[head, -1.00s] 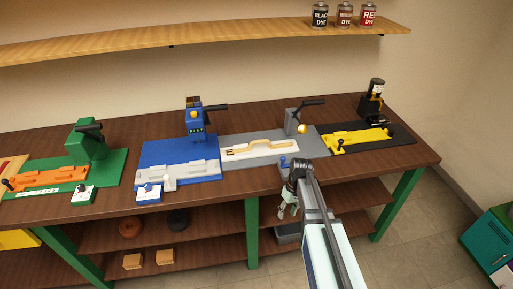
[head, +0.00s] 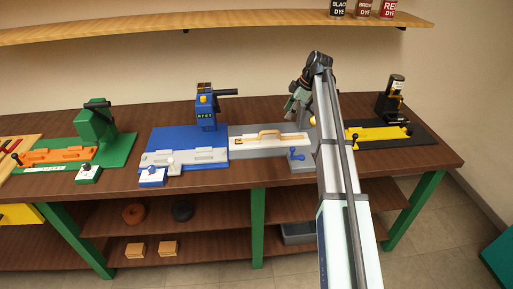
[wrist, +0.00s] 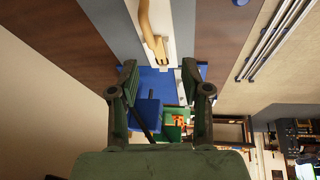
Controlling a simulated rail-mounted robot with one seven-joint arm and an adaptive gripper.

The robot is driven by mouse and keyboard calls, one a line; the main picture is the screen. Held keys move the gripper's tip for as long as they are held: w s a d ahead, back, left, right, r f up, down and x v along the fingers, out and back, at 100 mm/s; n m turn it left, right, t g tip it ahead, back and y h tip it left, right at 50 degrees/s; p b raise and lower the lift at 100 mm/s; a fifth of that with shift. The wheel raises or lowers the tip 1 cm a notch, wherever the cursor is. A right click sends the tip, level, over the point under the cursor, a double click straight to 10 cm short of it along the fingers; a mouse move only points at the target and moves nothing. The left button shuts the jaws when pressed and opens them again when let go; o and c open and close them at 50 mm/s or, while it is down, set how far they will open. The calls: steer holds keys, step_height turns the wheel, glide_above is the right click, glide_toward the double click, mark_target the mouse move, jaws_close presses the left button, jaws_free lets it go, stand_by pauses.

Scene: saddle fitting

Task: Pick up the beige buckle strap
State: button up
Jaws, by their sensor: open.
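The beige buckle strap (head: 268,135) lies on a white bed in the grey fixture (head: 236,151) at the middle of the bench. In the wrist view the strap (wrist: 147,25) shows at the top, with its buckle end (wrist: 159,50) towards the middle. My gripper (head: 293,108) is above the bench, beyond the right end of the strap and apart from it. In the wrist view my gripper (wrist: 165,80) has its two fingers wide apart with nothing between them. My arm hides part of the grey fixture's right side in the head view.
A blue press (head: 205,112) on a blue base stands left of the grey fixture. A green fixture (head: 95,135) is farther left. A yellow fixture (head: 378,134) on a black base is at the right. A shelf (head: 230,28) with dye cans runs above the bench.

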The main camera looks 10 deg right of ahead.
steer(key=w+r+n, duration=0.2)
steer(key=p, duration=0.4)
glide_toward(270, 132)
steer(key=x, duration=0.5)
steer(key=shift+w+d+f, duration=0.15)
steer(key=shift+w+f, duration=0.05)
steer(key=shift+w, duration=0.05)
steer(key=shift+p+x, duration=1.15)
steer(key=shift+x, duration=1.45)
steer(key=shift+w+r, duration=0.1)
steer(key=shift+w, duration=0.05)
jaws_close()
